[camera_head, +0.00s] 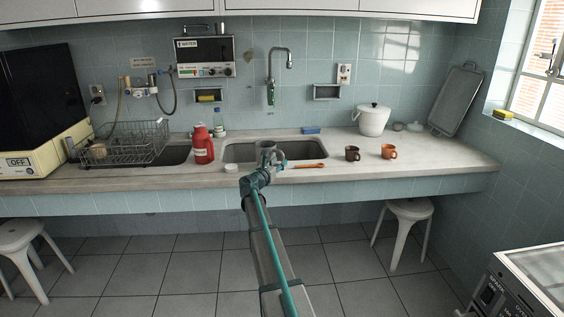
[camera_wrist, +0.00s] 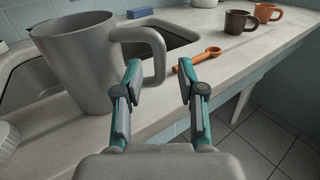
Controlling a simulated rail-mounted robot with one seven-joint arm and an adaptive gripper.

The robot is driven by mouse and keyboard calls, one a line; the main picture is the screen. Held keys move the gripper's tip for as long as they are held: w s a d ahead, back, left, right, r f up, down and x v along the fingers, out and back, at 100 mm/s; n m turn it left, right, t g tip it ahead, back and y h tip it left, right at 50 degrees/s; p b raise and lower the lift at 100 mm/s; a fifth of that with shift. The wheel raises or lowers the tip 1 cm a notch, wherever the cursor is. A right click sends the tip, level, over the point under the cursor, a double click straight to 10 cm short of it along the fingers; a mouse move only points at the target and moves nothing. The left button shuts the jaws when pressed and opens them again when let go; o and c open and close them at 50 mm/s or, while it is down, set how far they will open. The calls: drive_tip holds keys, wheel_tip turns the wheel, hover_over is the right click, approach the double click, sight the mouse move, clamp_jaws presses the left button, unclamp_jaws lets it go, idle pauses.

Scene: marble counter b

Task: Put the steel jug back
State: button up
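The steel jug (camera_wrist: 75,65) is grey, with a tapered body and a loop handle. It stands upright at the left of the wrist view, and its handle (camera_wrist: 159,52) points right. In the head view the jug (camera_head: 266,147) shows small at the front edge of the sink, partly hidden by my arm. My gripper (camera_wrist: 158,70) is open, with its fingers apart. The outer part of the handle appears between the fingertips, with the left fingertip overlapping the handle's opening. I cannot tell whether a finger touches it. My gripper (camera_head: 273,164) is above the counter's front edge.
An orange spoon (camera_head: 308,166) lies right of the jug. A dark brown mug (camera_head: 352,154) and an orange-brown mug (camera_head: 388,152) stand further right. A white lid (camera_head: 231,168) lies to the left, near a red flask (camera_head: 203,149). The sink (camera_head: 301,150) opens behind.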

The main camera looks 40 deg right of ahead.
drive_tip(key=v, duration=0.7)
drive_tip(key=s+a+f+m+g+y, duration=0.15)
drive_tip(key=s+a+f, duration=0.25)
drive_tip(key=f, duration=0.5)
drive_tip(key=s+a+f+m+g+y, duration=0.1)
drive_tip(key=s+a+f+m+y, duration=0.2)
drive_tip(key=f, duration=0.7)
drive_tip(key=s+a+f+m+g+y, duration=0.15)
drive_tip(key=s+a+f, duration=0.3)
drive_tip(key=f, duration=0.45)
drive_tip(key=s+a+f+m+g+y, duration=0.1)
drive_tip(key=s+a+f+m, duration=0.2)
drive_tip(key=s+a+f, duration=0.4)
drive_tip(key=s+a+f+m+g+y, duration=0.1)
drive_tip(key=s+a+f+m+y, duration=0.1)
drive_tip(key=s+a+f, duration=0.35)
drive_tip(key=s+a+f+m+g+y, duration=0.2)
drive_tip(key=s+a+f+m, duration=0.2)
drive_tip(key=s, duration=0.8)
drive_tip(key=s+a+f+m+g+y, duration=0.3)
drive_tip(key=s+a, duration=0.6)
drive_tip(key=s, duration=0.4)
drive_tip(key=s+a+f+m+g+y, duration=0.2)
drive_tip(key=s+a+f, duration=0.5)
drive_tip(key=s, duration=0.5)
drive_tip(key=m+g, duration=0.1)
drive_tip(key=m, duration=0.1)
drive_tip(key=shift+s+a+f+m, duration=0.15)
drive_tip(key=shift+s+a+m, duration=0.1)
drive_tip(key=shift+s+m, duration=0.15)
